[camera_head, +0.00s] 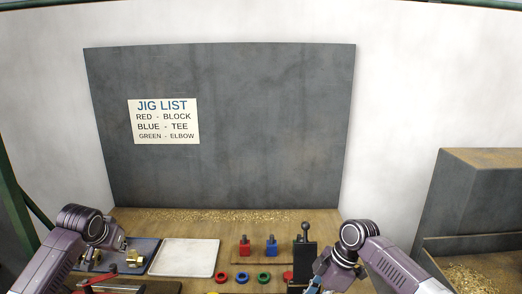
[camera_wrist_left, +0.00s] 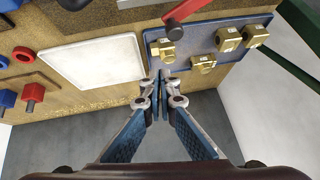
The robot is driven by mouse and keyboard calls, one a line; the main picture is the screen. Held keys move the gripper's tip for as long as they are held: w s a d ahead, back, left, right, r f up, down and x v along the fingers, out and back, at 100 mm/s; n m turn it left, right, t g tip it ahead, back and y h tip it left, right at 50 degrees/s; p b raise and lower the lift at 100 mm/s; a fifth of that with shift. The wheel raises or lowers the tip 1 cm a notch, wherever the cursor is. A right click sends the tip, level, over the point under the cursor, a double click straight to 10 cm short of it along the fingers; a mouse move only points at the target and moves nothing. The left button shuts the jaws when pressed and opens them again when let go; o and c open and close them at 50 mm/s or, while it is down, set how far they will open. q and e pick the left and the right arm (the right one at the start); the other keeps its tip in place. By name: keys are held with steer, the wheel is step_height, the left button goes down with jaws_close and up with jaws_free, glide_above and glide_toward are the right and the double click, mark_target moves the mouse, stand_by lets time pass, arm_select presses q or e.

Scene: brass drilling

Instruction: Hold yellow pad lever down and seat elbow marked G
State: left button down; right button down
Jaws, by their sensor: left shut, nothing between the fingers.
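Several brass fittings lie on the blue tray (camera_wrist_left: 208,82) in the left wrist view. One brass fitting (camera_wrist_left: 167,50) is nearest my left gripper (camera_wrist_left: 161,76), and others (camera_wrist_left: 203,63) sit farther right. I cannot read a G on any of them. My left gripper is shut and empty, its fingertips just by the tray's near-left edge. In the head view the tray (camera_head: 140,247) is partly behind my left arm. A red lever (camera_wrist_left: 186,11) crosses the top of the left wrist view; I see no yellow pad on it. My right gripper (camera_head: 318,284) is only partly visible at the bottom edge.
A white board (camera_wrist_left: 92,62) lies beside the tray. Red (camera_head: 244,246) and blue (camera_head: 271,246) blocks with pegs stand right of it, with coloured rings (camera_head: 242,277) in front. A black fixture (camera_head: 305,254) with a ball-topped lever stands near my right arm. A jig list (camera_head: 164,121) hangs behind.

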steer(key=shift+r, duration=0.1)
arm_select(q)
steer(key=s+d+m+g+h, duration=0.1)
steer(key=s+d, duration=0.2)
steer(key=d, duration=0.6)
steer(key=s+d+r+m+g+h, duration=0.1)
steer(key=s+d+m+g, duration=0.1)
steer(key=d, duration=0.8)
steer(key=s+d+m+g+h, duration=0.1)
steer(key=s+d, duration=0.3)
steer(key=d, duration=0.6)
steer(key=shift+s+r+m+g, duration=0.2)
steer(key=shift+s+m+g, duration=0.15)
steer(key=shift+m, duration=0.35)
steer(key=shift+s+f, duration=0.15)
steer(key=shift+f, duration=2.35)
steer(key=shift+f, duration=0.3)
